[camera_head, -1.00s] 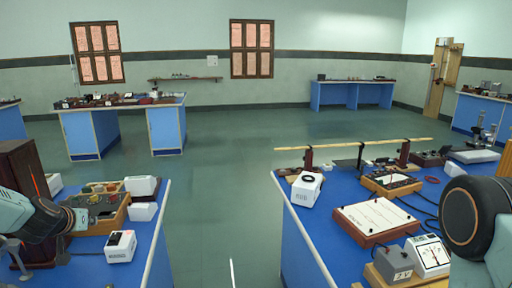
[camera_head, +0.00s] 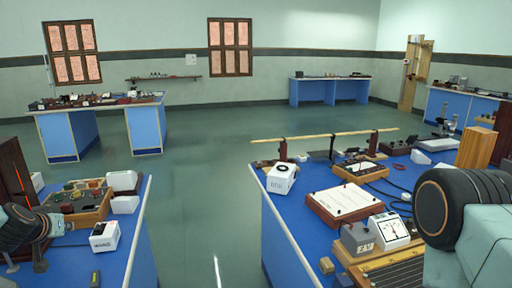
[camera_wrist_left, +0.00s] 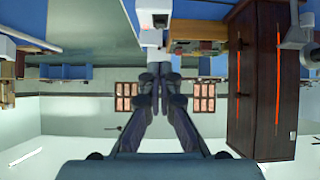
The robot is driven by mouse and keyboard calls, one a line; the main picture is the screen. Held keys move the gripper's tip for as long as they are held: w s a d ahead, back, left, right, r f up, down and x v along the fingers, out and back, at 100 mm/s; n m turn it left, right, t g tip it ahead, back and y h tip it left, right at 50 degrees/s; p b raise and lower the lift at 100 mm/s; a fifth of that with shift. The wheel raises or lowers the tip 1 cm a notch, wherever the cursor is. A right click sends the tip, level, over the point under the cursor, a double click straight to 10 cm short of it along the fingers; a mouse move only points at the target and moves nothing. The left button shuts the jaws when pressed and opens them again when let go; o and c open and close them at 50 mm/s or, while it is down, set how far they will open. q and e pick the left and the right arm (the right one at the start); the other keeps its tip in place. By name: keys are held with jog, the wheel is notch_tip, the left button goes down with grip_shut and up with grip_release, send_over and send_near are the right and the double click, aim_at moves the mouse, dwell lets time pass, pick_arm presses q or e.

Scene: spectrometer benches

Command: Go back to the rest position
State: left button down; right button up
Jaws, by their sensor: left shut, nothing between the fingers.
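My left arm comes in at the left edge of the head view, low over the front of the left blue bench (camera_head: 140,232). My left gripper (camera_wrist_left: 155,70) shows in the left wrist view with its two dark fingers together, shut and empty. In the head view only the dark rounded wrist part and a grey end show clearly. My right arm fills the lower right of the head view, but its gripper is out of view.
A wooden tray of parts (camera_head: 82,214), a white meter (camera_head: 105,236) and a dark wooden cabinet (camera_head: 14,172) stand on the left bench. The right blue bench (camera_head: 285,226) holds a white board (camera_head: 342,198) and several instruments. A clear floor aisle (camera_head: 200,200) runs between the benches.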

pick_arm(q)
jog(key=s+d+f+g+h+b, duration=0.1)
jog(key=s+d+f+g+b, duration=0.1)
jog(key=s+d+f, duration=0.65)
jog(key=s+d+f+g+h+b, duration=0.1)
jog(key=s+d+f+b, duration=0.2)
jog(key=s+d+f, duration=0.55)
jog(key=s+d+f+m+g+b, duration=0.1)
jog(key=s+d+f, duration=0.3)
jog(key=s, duration=0.4)
jog(key=s+d+f+m+g+b, duration=0.1)
jog(key=s+d+f+g+b, duration=0.2)
jog(key=s+d+f, duration=0.2)
jog(key=s+d+f+m+g+h+b, duration=0.1)
jog(key=s+d+f+g+b, duration=0.1)
jog(key=s+f, duration=0.6)
jog(key=s+d+g, duration=0.1)
jog(key=s+d, duration=0.1)
jog(key=s, duration=0.2)
jog(key=shift+s+d+m+b, duration=0.15)
jog(key=shift+d+m+b, duration=0.15)
jog(key=shift+b, duration=0.1)
jog(key=shift+s+a+r, duration=0.1)
jog(key=shift+s, duration=0.05)
